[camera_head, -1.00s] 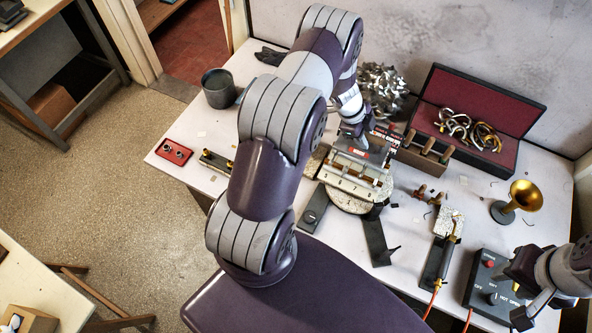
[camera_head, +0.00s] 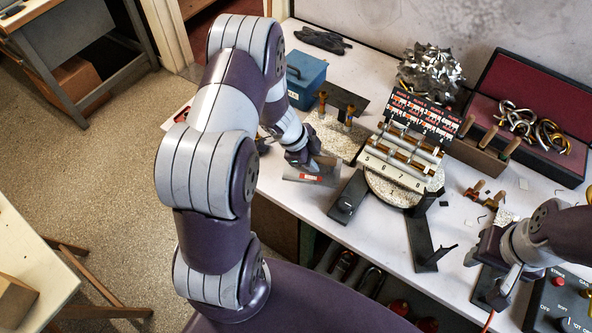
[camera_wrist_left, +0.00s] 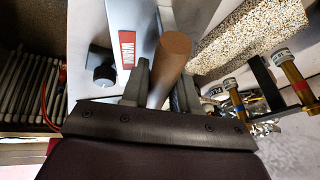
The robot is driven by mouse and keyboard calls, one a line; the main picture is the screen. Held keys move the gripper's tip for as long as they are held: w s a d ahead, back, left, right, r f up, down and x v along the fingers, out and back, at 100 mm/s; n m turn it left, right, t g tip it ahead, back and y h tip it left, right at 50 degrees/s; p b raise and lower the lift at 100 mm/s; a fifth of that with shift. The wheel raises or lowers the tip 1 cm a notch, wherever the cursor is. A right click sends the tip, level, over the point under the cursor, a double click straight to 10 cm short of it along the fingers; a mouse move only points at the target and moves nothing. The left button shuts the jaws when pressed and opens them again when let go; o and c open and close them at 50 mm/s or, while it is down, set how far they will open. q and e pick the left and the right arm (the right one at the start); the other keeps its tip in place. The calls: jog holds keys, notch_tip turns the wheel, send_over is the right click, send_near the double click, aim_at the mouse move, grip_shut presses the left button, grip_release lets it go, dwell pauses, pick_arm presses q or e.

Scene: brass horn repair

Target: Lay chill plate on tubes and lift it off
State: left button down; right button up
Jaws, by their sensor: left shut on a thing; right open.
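The chill plate (camera_head: 322,173) is a grey metal plate with a red label, at the table's front edge left of the fixture. In the left wrist view the plate (camera_wrist_left: 92,30) shows a red and white label and a brown round handle (camera_wrist_left: 170,66). My left gripper (camera_head: 305,158) is shut on this handle. The brass tubes (camera_head: 405,158) lie in a row across the round fixture (camera_head: 388,192), marked with numbers such as 5 to 8. The plate is apart from them. My right gripper (camera_head: 492,278) is open and empty at the table's front right.
A speckled slab (camera_head: 338,133) with a dark plate and brass-coloured posts lies behind the chill plate. A blue box (camera_head: 305,79) is at the back left. A wooden block (camera_head: 484,142) and an open red-lined case (camera_head: 572,158) stand right of the fixture. Dark arms (camera_head: 423,240) spread from the fixture.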

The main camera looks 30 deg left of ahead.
pick_arm(q)
jog(key=a, duration=0.1)
jog(key=a+f, duration=0.1)
jog(key=a, duration=0.1)
jog(key=shift+s+a+f, duration=0.15)
jog(key=shift+f, duration=0.25)
jog(key=shift+a+f, duration=0.2)
jog(key=shift+f, duration=0.1)
notch_tip(320, 180, down, 4)
jog(key=shift+r, duration=0.15)
jog(key=shift+f, duration=0.2)
jog(key=c, duration=0.9)
grip_release()
jog(key=shift+o, duration=0.2)
jog(key=shift+r, duration=0.1)
